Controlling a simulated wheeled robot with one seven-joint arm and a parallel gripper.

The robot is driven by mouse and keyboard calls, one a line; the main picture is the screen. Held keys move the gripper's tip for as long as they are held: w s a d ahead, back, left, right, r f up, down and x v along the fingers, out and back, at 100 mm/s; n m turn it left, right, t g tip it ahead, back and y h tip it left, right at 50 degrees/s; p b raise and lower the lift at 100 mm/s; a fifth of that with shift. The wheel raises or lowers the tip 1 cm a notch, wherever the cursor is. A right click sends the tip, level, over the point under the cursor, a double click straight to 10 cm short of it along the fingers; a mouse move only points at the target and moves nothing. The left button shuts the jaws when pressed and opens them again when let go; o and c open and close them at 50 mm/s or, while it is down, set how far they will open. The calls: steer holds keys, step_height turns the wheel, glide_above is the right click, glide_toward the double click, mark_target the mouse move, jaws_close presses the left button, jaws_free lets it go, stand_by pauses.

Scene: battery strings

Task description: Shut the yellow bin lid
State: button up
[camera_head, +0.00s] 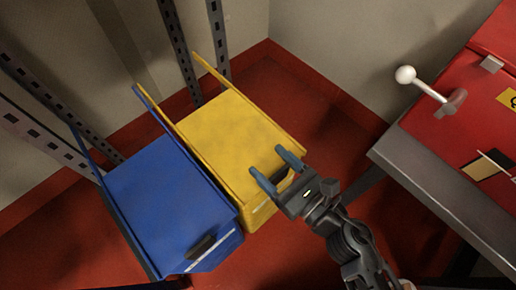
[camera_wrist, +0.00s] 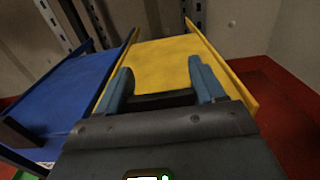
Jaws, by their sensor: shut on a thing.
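The yellow bin (camera_head: 258,215) stands on the red floor, right of the blue bin. Its yellow lid (camera_head: 232,130) lies flat, or nearly so, over the top; I cannot tell whether a small gap is left at the front. The lid also fills the middle of the wrist view (camera_wrist: 165,62). My gripper (camera_head: 277,167) is at the lid's front edge, its two blue fingers closed on the lid's black handle (camera_head: 282,184). The handle shows as a dark bar between the fingers in the wrist view (camera_wrist: 160,100). The fingers hide part of it.
A blue bin (camera_head: 165,190) with a black handle (camera_head: 201,247) stands close on the left. Metal uprights (camera_head: 178,50) rise behind the bins near the wall. A grey-edged bench (camera_head: 440,185) with a red box and a white-knobbed lever (camera_head: 405,75) is at right.

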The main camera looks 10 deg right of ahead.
steer(key=shift+s+d, duration=0.25)
steer(key=shift+s, duration=0.15)
steer(key=o, duration=1.4)
steer(key=shift+o, duration=0.2)
steer(key=v, duration=0.7)
steer(key=shift+s+d, duration=0.25)
steer(key=shift+s, duration=0.1)
